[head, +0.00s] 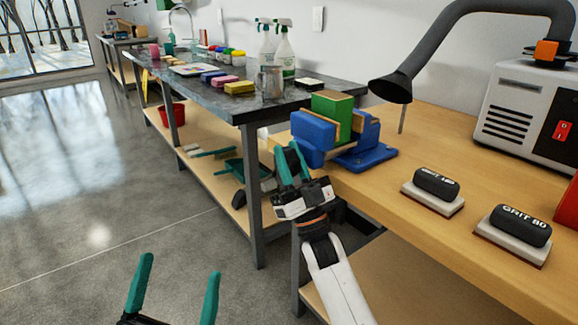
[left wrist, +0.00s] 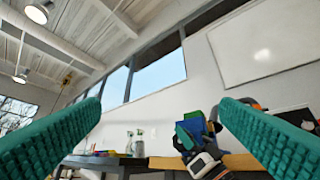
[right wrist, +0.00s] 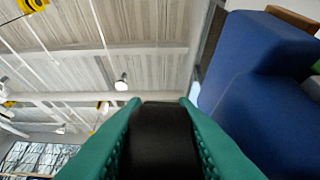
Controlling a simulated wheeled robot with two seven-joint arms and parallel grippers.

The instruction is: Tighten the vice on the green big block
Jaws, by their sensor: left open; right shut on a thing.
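The blue vice (head: 367,157) stands on the near end of the wooden workbench. The green big block (head: 336,112) sits upright between its jaws, which have tan wooden faces; I cannot tell how tightly they press on it. My right gripper (head: 291,163) is at the vice's front end, with its teal fingers shut on the black vice handle (right wrist: 163,140). In the right wrist view the blue vice body (right wrist: 262,95) is close on the right. My left gripper (head: 178,285) is open and empty over the floor, apart from the bench. The left wrist view shows the green block (left wrist: 193,121) beyond its fingers.
Two sanding blocks (head: 436,184) (head: 519,228) lie on the workbench right of the vice. A black extraction hose (head: 395,86) hangs behind it. A dark-topped table (head: 190,90) with a metal mug (head: 270,82) and spray bottles stands behind left. The floor at left is clear.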

